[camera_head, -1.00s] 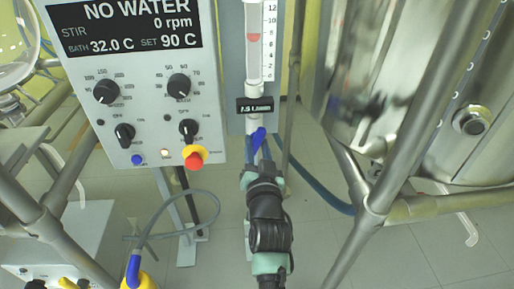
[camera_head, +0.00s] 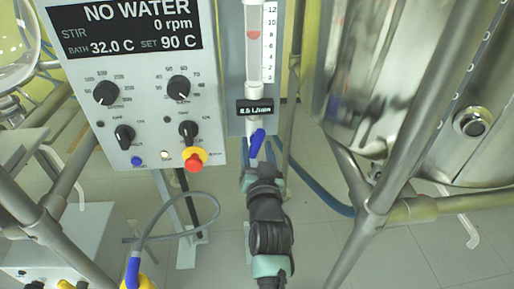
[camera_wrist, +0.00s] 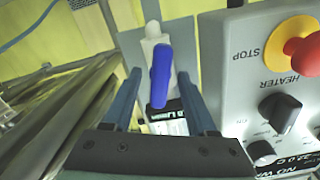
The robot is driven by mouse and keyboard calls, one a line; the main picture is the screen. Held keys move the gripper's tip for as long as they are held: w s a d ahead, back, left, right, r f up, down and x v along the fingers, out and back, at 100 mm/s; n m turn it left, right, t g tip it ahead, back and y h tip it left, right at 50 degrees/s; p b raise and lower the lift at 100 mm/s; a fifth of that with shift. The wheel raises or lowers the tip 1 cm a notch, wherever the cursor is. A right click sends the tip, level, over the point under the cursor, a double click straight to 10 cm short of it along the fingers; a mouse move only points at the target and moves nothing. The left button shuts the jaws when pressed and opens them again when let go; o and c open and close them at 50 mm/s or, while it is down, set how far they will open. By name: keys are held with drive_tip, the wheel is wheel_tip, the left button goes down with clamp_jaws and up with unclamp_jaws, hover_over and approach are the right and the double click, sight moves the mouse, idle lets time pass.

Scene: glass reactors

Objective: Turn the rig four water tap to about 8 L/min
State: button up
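The blue tap handle (camera_head: 257,142) sits under the flow tube (camera_head: 254,45) in the head view, tilted with its upper end to the right. The black display (camera_head: 255,107) above it seems to read 8.5 L/min, in small digits. The pink-red float (camera_head: 253,35) stands near the 8 mark. My gripper (camera_head: 257,158) is just below the handle. In the wrist view, the blue handle (camera_wrist: 160,72) lies between the two fingers of my gripper (camera_wrist: 159,78), with a visible gap on each side. The gripper is open.
A control box (camera_head: 150,100) with knobs and a red stop button (camera_head: 194,162) is close left of the tap. A steel vessel (camera_head: 400,90) and frame tubes (camera_head: 375,205) stand to the right. A blue hose (camera_head: 320,195) runs behind my gripper.

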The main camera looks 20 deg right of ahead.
drive_tip(key=p+v, duration=0.4)
drive_tip(key=v, duration=0.9)
drive_tip(key=shift+r, duration=0.1)
idle(0.5)
